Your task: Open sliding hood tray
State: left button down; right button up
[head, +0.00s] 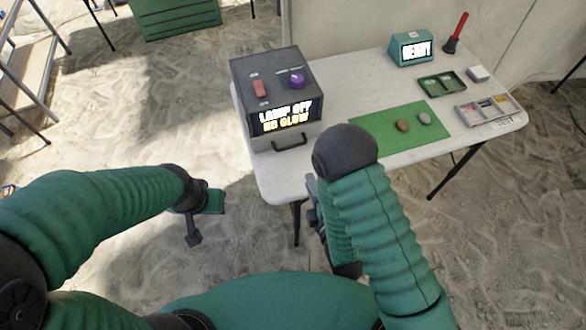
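The dark grey hood (243,78) stands on the left end of the white table. Its front display reads "LAMP OFF" and "NO GLOW". My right gripper (314,205) is beside the table's front edge, below and right of the handle, partly hidden by my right arm. My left gripper (203,217) hangs over the floor, left of the table and apart from it. Neither gripper touches the tray. Their finger openings are unclear.
On the table (345,85) are a green mat (385,140) with two stones, a green tray (442,86), a grey divided tray (489,110) and a teal display (412,50).

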send_near(291, 146)
jog(key=shift+n, duration=0.4)
jog(key=x, duration=1)
jog(key=shift+d+f, duration=0.1)
jog(key=shift+f, duration=0.25)
jog(key=shift+w+a, duration=0.1)
jog(key=shift+a, duration=0.2)
jog(key=shift+d, duration=0.15)
grip_shut()
jog(key=shift+f, duration=0.1)
